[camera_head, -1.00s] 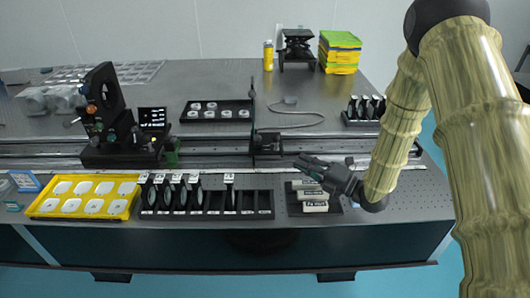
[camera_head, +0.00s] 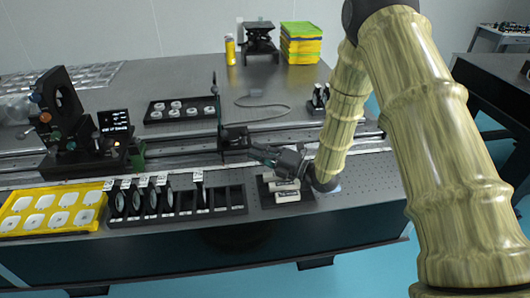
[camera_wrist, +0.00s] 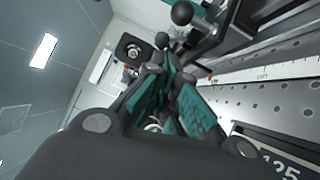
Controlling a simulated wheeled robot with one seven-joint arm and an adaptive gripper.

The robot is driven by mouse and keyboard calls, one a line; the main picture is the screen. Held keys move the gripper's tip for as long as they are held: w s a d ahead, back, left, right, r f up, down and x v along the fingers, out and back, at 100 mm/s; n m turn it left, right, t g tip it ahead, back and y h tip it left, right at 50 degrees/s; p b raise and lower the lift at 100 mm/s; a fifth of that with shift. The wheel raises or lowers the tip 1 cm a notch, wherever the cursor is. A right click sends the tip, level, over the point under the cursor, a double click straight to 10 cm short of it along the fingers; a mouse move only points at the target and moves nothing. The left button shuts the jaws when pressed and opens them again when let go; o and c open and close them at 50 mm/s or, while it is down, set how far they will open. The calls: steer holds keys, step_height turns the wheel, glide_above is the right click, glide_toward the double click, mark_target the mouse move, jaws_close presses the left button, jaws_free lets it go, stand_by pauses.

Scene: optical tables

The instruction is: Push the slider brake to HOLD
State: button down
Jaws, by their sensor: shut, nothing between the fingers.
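The slider (camera_head: 234,138) is a black carriage with a tall thin upright post, on the long rail across the table. My gripper (camera_head: 254,153) is shut and empty, with its fingertips close to the slider's front right side. I cannot tell whether they touch it. In the wrist view my gripper's teal-padded fingers (camera_wrist: 166,72) point towards a dark ball-ended knob (camera_wrist: 182,14). Whether this knob is the brake is unclear. I cannot read a HOLD mark in either view, and the brake's position cannot be made out.
A black rack of upright discs (camera_head: 180,213) stands at the front, left of my gripper. A dark tray with white labelled blocks (camera_head: 287,196) lies under my wrist. A black optical mount (camera_head: 65,120) stands on the rail at left. A yellow tray (camera_head: 45,222) lies front left.

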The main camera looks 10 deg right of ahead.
mark_target(225, 136)
steer(key=p+x, duration=0.2)
steer(key=x, duration=0.7)
